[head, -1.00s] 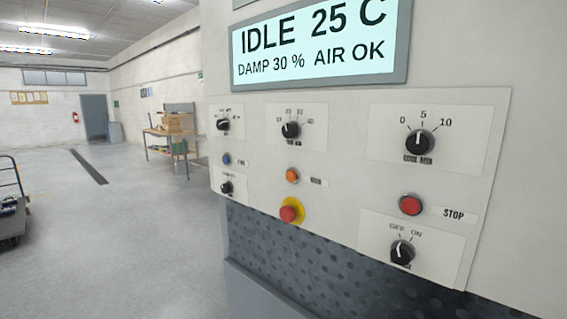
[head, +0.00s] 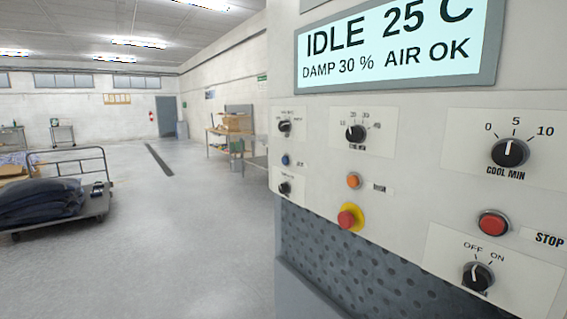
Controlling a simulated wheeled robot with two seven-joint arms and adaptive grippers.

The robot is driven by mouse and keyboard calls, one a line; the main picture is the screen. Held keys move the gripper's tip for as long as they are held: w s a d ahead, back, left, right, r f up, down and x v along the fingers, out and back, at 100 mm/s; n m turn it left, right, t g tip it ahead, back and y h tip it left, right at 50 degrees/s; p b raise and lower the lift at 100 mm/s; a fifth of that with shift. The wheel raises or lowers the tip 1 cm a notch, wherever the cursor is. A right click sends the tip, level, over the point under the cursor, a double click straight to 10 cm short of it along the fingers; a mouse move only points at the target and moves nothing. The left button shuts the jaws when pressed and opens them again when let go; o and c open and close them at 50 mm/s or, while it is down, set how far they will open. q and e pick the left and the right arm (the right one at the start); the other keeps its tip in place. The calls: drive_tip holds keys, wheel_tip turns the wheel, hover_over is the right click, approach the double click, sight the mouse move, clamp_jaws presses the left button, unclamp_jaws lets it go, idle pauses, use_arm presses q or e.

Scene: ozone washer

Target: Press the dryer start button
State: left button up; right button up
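The machine's control panel (head: 400,215) fills the right side of the head view. A small blue button (head: 286,160) with an unreadable label sits at its left. An orange button (head: 354,181) with a small unreadable label is in the middle. A red button (head: 493,223) is labelled STOP. I cannot read which button is the dryer start. The display (head: 398,45) reads IDLE 25 C, DAMP 30 %, AIR OK. Neither of my grippers is in view.
A red mushroom button on a yellow base (head: 350,218) sits below the orange button. Several black knobs, one of them OFF/ON (head: 478,277), are on the panel. A cart with dark cloth (head: 50,205) stands at the left. The floor (head: 190,250) between is clear.

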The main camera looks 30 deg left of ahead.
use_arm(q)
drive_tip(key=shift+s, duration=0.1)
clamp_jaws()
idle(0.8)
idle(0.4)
